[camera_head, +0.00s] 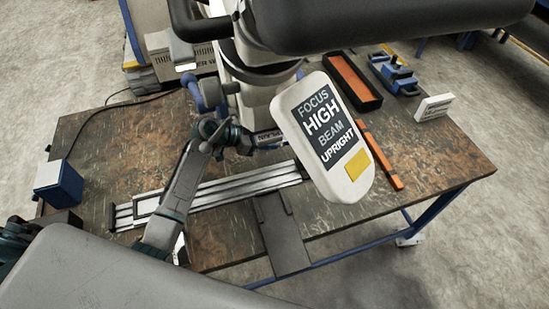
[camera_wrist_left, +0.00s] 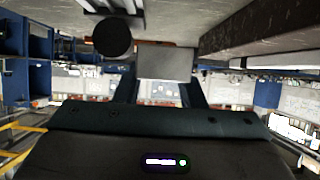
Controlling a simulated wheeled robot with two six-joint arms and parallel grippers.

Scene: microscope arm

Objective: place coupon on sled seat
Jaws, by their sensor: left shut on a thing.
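My left gripper (camera_wrist_left: 160,92) shows in the left wrist view with its two dark fingers on a plain grey block, which I take to be the coupon (camera_wrist_left: 164,64). The gripper is shut on it. In the head view my left arm reaches over the table, its hand end partly hidden by the microscope and a white panel. The coupon cannot be made out there. A silver rail (camera_head: 225,190) lies across the table, with a frame-like piece at its left end that may be the sled seat (camera_head: 147,206). My right gripper is not in view.
The white panel (camera_head: 291,108) lettered "FOCUS HIGH BEAM UPRIGHT" hangs over the table (camera_head: 440,150). An orange-lined tray (camera_head: 352,83), an orange bar (camera_head: 379,155), a blue device (camera_head: 394,75) and a white sign (camera_head: 434,108) are at right. A blue-white box (camera_head: 58,184) stands at left.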

